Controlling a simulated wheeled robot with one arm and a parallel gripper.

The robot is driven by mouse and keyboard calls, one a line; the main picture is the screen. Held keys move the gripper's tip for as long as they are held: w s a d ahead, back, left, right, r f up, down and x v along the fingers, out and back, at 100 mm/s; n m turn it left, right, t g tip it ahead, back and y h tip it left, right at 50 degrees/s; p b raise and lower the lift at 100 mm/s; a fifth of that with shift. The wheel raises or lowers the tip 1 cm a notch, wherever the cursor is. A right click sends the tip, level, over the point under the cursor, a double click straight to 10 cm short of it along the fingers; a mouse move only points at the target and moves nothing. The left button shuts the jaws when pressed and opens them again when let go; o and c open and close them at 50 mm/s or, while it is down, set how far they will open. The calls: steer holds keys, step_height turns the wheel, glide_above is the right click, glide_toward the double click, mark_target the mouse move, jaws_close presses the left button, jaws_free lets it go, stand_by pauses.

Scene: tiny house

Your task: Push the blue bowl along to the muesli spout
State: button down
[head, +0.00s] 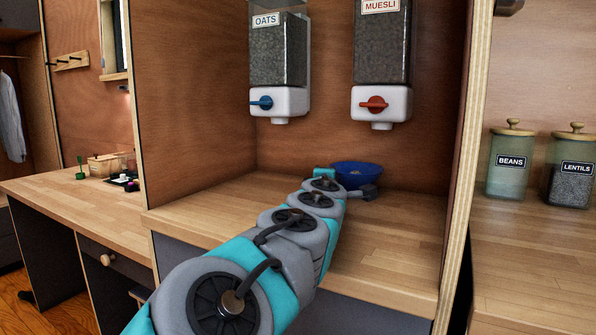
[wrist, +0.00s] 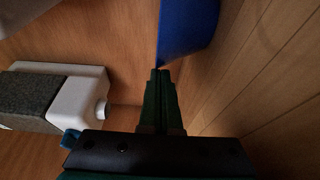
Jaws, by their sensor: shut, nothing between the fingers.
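The muesli dispenser (head: 382,103) hangs on the back wall, with a red lever and a white spout (head: 381,126). In the head view the bowl is below this spout and a little left of it. My gripper (wrist: 160,72) is shut and empty. In the wrist view its fingertips are right at the side of the bowl (wrist: 187,25); I cannot tell whether they touch. In the head view my arm hides the fingers.
The oats dispenser (head: 280,102) with a blue lever hangs to the left and also shows in the wrist view (wrist: 85,90). A wooden side panel (head: 463,165) bounds the counter (head: 400,235) at right. Bare counter lies right of the bowl.

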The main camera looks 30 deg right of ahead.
mark_target(344, 176)
steer(key=s+d, duration=0.2)
steer(key=s, duration=0.1)
steer(key=shift+s+d+p, duration=0.25)
steer(key=shift+s+p, duration=0.05)
steer(key=shift+p, duration=0.1)
steer(key=shift+w+a, duration=0.1)
steer(key=shift+w, duration=0.05)
steer(key=w+a, duration=0.5)
steer(key=w, duration=0.2)
steer(key=w+a, duration=0.5)
steer(key=w, duration=0.3)
steer(key=w+a, duration=0.5)
steer(key=w, duration=0.3)
steer(key=shift+w+a+f, duration=0.1)
steer(key=shift+w+a, duration=0.05)
steer(key=shift+a, duration=0.35)
steer(key=b+v, duration=0.1)
steer(key=v, duration=0.8)
steer(key=a, duration=0.1)
steer(key=s+a+m+y, duration=0.1)
steer(key=a, duration=0.1)
steer(key=s+a+m, duration=0.1)
steer(key=shift+s+a+r+t, duration=0.15)
steer(key=shift+a+r+t, duration=0.05)
steer(key=shift+a+t, duration=0.1)
steer(key=shift+s+a+m+y+b, duration=0.3)
steer(key=shift+a+m+y, duration=0.2)
steer(key=shift+a+m, duration=0.35)
